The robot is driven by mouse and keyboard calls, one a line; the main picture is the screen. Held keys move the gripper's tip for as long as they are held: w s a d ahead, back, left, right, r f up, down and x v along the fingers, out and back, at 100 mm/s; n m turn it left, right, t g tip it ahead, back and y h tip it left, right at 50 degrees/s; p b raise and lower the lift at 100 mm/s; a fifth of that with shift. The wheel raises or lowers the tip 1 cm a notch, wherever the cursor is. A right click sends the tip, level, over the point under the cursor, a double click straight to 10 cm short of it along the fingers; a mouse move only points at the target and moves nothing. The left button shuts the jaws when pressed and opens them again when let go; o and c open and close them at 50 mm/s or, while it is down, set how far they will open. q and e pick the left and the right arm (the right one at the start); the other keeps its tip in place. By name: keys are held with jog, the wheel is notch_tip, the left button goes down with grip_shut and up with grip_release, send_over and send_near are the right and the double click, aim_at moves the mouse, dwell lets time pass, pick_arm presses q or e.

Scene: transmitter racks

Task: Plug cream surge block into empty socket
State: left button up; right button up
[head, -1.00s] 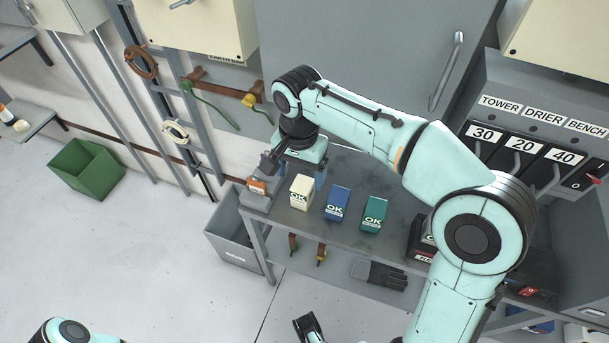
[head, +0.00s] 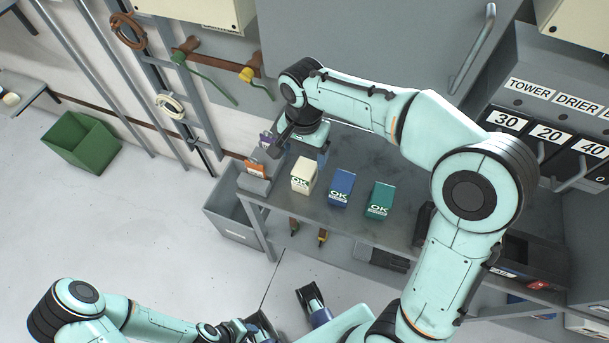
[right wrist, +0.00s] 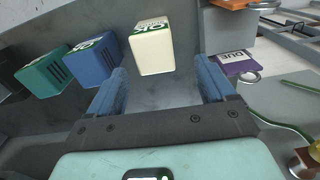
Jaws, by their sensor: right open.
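The cream surge block (head: 304,175) stands upright at the left of a row on the grey bench, marked OK. It also shows in the right wrist view (right wrist: 152,48). My right gripper (head: 310,149) is behind the block in the head view. In the right wrist view its blue fingers are open and empty (right wrist: 162,72). The block lies just beyond the fingertips, roughly between their lines and nearer the left finger. My left arm (head: 150,318) is low in the head view; its gripper's opening is unclear. I cannot make out an empty socket.
A blue block (head: 340,188) and a green block (head: 379,199) stand right of the cream one. A grey holder with an orange tag (head: 255,168) is at the left. A purple DUE tag (right wrist: 236,66) is nearby. A grey bin (head: 232,224) stands below.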

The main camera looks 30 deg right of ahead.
aim_at(304, 167)
jog(key=f, duration=0.2)
jog(key=s+f+b, duration=0.1)
jog(key=f, duration=0.1)
jog(key=shift+s+a+f, duration=0.1)
jog(key=shift+a+f, duration=0.05)
jog(key=shift+f, duration=0.4)
jog(key=shift+c, duration=0.3)
jog(key=c, duration=1.1)
jog(key=shift+r, duration=0.15)
notch_tip(304, 167, up, 20)
jog(key=p, duration=0.4)
